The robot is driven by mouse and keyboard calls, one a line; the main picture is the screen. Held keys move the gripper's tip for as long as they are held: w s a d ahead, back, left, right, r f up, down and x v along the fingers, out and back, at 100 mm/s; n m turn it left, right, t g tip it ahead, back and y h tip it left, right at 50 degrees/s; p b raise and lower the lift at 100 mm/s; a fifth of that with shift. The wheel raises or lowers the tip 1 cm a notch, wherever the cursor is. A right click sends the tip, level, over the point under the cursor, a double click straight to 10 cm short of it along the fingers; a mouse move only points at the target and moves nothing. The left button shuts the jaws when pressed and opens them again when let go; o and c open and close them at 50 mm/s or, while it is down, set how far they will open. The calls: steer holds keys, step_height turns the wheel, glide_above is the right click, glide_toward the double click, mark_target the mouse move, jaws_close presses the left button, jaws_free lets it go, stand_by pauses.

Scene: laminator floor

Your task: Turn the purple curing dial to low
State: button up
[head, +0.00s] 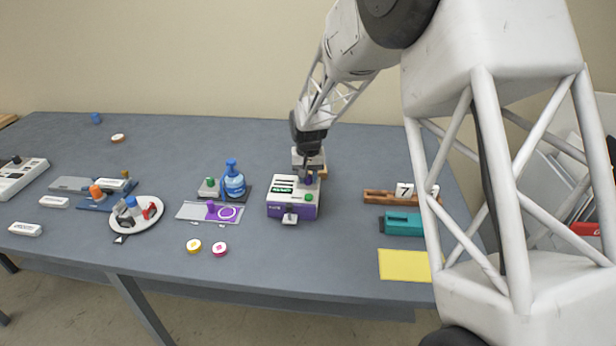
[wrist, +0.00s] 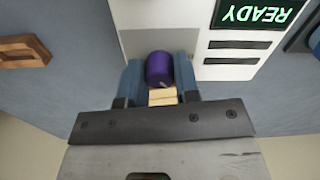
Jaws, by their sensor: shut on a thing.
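The purple curing dial (wrist: 160,68) is a small purple knob on the white machine, with a pale mark near its lower edge. In the head view the dial (head: 308,179) shows at the top right of the purple and white machine (head: 280,210). My gripper (wrist: 160,85) has its blue fingers on both sides of the dial and is shut on it. In the head view my gripper (head: 309,172) comes down onto the machine from behind. The dial's setting marks are hidden or too small to read.
The machine has a green READY display (wrist: 255,13) and a green button (head: 309,197). A wooden rack (head: 380,197) and teal block (head: 401,223) lie right.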

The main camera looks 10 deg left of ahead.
steer(key=shift+f, duration=0.1)
stand_by(0.4)
steer(key=o, duration=0.9)
steer(key=shift+r, duration=3.95)
